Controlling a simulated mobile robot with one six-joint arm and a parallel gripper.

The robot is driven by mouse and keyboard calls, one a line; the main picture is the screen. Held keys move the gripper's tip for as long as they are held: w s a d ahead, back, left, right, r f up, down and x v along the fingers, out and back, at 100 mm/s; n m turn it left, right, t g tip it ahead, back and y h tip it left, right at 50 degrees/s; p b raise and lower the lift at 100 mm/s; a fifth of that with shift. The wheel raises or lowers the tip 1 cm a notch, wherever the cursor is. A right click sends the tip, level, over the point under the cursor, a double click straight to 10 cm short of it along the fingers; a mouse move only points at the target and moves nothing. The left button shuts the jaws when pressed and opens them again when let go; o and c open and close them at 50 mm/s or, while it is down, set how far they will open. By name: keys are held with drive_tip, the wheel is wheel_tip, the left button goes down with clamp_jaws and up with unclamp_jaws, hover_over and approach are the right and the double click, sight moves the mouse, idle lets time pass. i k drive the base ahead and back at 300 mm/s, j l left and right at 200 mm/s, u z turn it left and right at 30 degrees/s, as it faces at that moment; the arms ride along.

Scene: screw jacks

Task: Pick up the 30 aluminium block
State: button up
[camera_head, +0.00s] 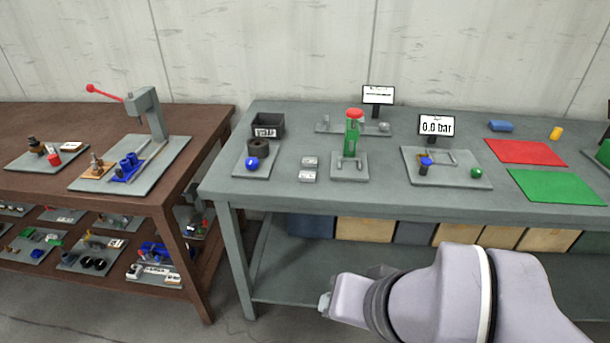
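Two small grey metal blocks with white labels lie on the grey table, one behind the other: the rear block (310,161) and the front block (308,176). Their print is too small to read, so I cannot tell which one is marked 30. My arm comes in from the lower right, and my gripper (325,303) is at its left end, in front of the table and below its top. It is well apart from both blocks. Its fingers are mostly hidden, and I cannot see whether they are open.
The grey table (300,195) bears a dark labelled bin (267,126), a plate with a black ring and blue ball (252,163), a green screw jack (352,140), a "0.0 bar" display (436,125), and red (525,151) and green mats (556,186). A brown bench (205,115) stands left.

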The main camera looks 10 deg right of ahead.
sight(306, 161)
drive_tip(key=i+j+z, duration=0.45)
drive_tip(key=i+j, duration=0.15)
drive_tip(key=i+j+z, duration=0.45)
drive_tip(key=j, duration=0.3)
drive_tip(key=i+j+z, duration=0.2)
drive_tip(key=j, duration=0.25)
